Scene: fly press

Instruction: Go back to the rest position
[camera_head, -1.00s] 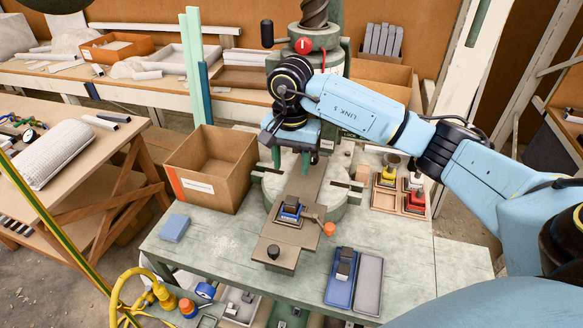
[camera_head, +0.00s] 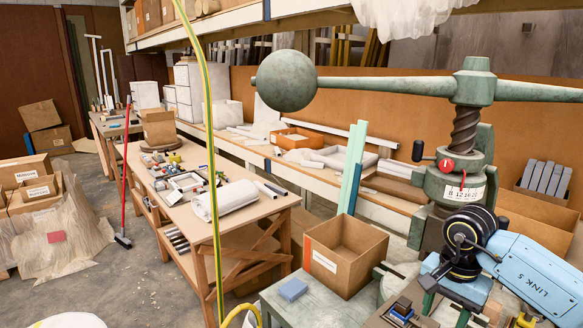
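My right arm comes in from the lower right, with its light blue link (camera_head: 535,272) and dark wrist joint (camera_head: 465,238) in front of the fly press (camera_head: 470,145). My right gripper (camera_head: 446,305) is low at the press, close to the picture's bottom edge. Its fingers are hard to tell from the green press parts behind, so its opening is unclear. A small tool with a blue block (camera_head: 402,308) sits on the press plate just left of it. My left gripper and arm are not in view.
An open cardboard box (camera_head: 345,262) and a blue block (camera_head: 293,289) are on the green bench (camera_head: 310,305). The press's ball-ended arm (camera_head: 287,80) reaches left overhead. A wooden workbench (camera_head: 235,212) stands left; a red-handled broom (camera_head: 124,200) stands by bare floor.

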